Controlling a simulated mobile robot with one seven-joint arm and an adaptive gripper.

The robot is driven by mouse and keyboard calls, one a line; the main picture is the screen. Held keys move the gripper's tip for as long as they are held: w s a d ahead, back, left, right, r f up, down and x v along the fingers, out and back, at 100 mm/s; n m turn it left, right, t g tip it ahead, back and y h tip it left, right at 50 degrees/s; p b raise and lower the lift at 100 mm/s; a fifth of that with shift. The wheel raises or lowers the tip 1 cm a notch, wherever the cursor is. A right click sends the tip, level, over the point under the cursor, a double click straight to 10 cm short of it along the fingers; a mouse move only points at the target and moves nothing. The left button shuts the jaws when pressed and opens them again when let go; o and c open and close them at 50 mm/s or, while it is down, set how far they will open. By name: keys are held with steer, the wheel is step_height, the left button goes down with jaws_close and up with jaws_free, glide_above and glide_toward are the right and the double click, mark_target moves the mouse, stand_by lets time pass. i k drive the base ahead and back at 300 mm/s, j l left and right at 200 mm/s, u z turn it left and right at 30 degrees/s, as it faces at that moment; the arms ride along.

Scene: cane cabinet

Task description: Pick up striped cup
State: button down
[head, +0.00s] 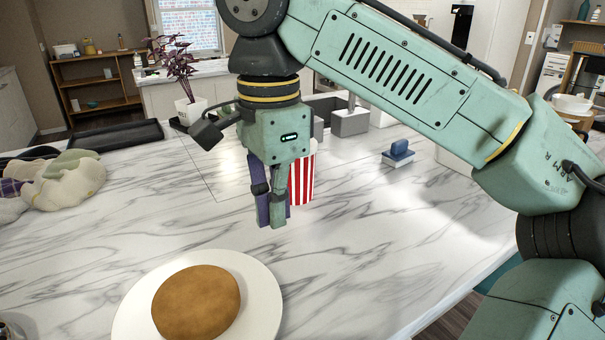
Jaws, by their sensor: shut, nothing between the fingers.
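The striped cup (306,179) has red and white vertical stripes and stands on the marble counter (400,235) near the middle of the head view. My gripper (271,222) points down in front of the cup and a little to its left. Its fingers are shut with nothing between them. The fingers and the gripper body hide the left part and the top of the cup. I cannot tell whether the fingers touch it.
A white plate (262,300) with a brown round food (196,301) is at the front. A blue stamp-like object (399,152) lies at right. A pale cloth bundle (66,185), a black tray (103,137) and a potted plant (190,108) are at left. The counter's right-front area is clear.

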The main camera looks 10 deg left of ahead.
mark_target(301, 180)
steer(key=k, duration=1)
